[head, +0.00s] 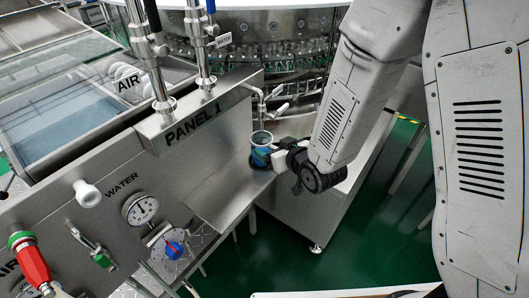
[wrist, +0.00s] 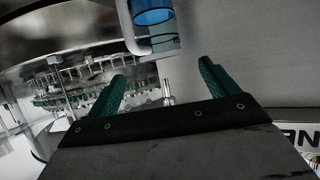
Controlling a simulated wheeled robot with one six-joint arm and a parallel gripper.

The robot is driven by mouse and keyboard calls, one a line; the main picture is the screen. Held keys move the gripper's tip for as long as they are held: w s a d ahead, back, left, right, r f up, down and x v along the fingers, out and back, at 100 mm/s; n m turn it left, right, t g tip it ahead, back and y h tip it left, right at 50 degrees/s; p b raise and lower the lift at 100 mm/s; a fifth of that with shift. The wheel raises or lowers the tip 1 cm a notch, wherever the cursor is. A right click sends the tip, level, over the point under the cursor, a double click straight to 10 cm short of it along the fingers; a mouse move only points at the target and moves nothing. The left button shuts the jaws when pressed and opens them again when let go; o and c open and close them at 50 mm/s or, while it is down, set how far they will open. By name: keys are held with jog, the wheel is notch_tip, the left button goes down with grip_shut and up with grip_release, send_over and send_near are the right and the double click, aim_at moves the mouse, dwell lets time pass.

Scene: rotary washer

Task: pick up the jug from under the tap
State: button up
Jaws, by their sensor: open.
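The jug (head: 261,141) is a small clear vessel with blue on it. It stands on the steel ledge under the tap (head: 264,97). In the wrist view the jug (wrist: 155,18) is at the top centre, with its pale handle (wrist: 130,32) toward the left. My gripper (head: 274,157) is right beside the jug in the head view, coming from the right and partly covering its lower right side. In the wrist view my gripper (wrist: 162,75) is open, its two green fingers spread and nothing between them. The jug shows beyond the fingertips; whether they touch it I cannot tell.
The steel panel marked PANEL 1 (head: 193,125) rises just left of the jug. A pressure gauge (head: 140,209) and a red-handled valve (head: 32,265) sit on the front at left. The round washer (head: 270,28) with several bottles is behind. Green floor (head: 345,240) is open at lower right.

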aim_at(257, 137)
jog(key=x, duration=0.8)
jog(key=shift+c, duration=0.4)
jog(key=shift+y, duration=0.3)
jog(key=c, duration=1.2)
